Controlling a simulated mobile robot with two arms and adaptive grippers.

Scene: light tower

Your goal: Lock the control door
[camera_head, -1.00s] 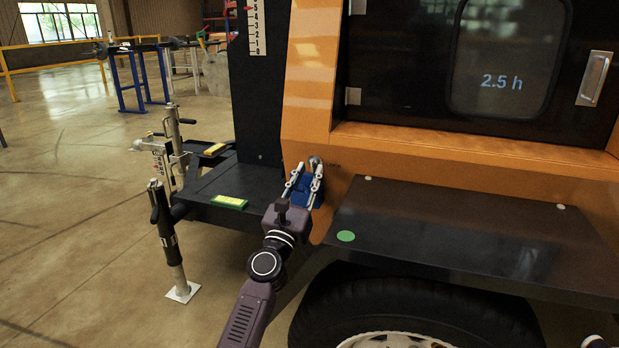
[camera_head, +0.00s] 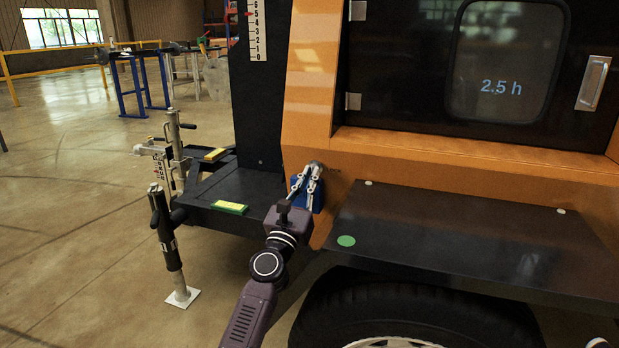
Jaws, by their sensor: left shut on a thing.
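The black control door (camera_head: 405,75) is set in the orange housing, with a window reading "2.5 h" and a silver handle (camera_head: 593,83) at its right. It looks closed. A blue block (camera_head: 320,196) is on the lower orange panel, left of the door. My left gripper (camera_head: 313,172) is in front of it, its fingers drawn together on a small grey knob-like part (camera_head: 317,165) at the block's top. The fingers hide most of that part. At the bottom right edge, a sliver that looks like my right gripper (camera_head: 598,344) shows, too little to tell its state.
A black fender (camera_head: 450,235) with a green dot juts out over a tire below the door. A black platform (camera_head: 245,187) with yellow-green levels and a jack post (camera_head: 165,240) stand to the left.

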